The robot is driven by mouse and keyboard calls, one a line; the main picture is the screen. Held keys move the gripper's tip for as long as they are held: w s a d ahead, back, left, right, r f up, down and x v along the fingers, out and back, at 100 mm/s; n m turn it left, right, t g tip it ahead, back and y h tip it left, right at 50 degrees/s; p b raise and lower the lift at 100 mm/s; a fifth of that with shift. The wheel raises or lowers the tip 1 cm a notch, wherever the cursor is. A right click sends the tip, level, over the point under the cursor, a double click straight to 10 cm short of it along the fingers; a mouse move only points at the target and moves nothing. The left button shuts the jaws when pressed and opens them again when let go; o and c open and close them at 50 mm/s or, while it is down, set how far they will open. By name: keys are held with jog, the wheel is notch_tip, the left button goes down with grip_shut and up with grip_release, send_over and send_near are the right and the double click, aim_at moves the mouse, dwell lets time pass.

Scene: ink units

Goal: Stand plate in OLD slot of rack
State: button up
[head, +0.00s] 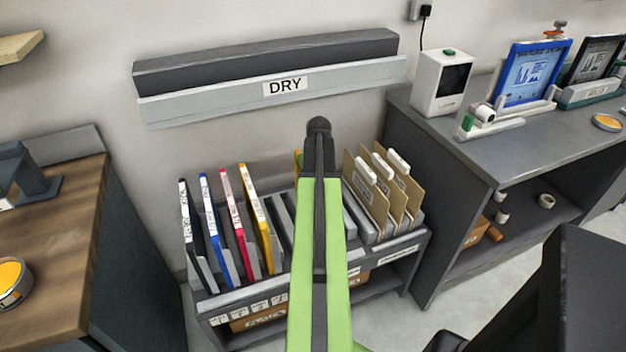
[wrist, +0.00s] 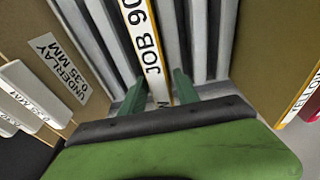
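My gripper (wrist: 160,88) is over the rack, its two green fingers on either side of a plate with a yellow-and-white edge marked "JOB 90" (wrist: 145,40). The fingers are close to the plate's faces; I cannot tell whether they touch it. The plate stands among the grey dividers of the rack (head: 255,292); its lower end is hidden. In the head view my arm covers most of this plate, and only a yellow bit (head: 298,160) shows beside it. Small labels line the rack's front; I cannot read which is OLD.
Black (head: 193,235), blue (head: 216,230), red (head: 236,220) and yellow (head: 257,215) plates stand at the rack's left. Brown underlay sheets (head: 370,195) stand at its right. A DRY ledge (head: 230,92) is on the wall above. A grey bench (head: 530,140) is at right.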

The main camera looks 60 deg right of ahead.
jog(key=shift+o, duration=0.7)
notch_tip(320, 180, up, 17)
jog(key=s+a+p, duration=0.2)
jog(key=s+p, duration=0.1)
jog(key=p, duration=1.4)
jog(key=shift+w, duration=0.1)
notch_tip(320, 180, up, 5)
jog(key=p, duration=0.5)
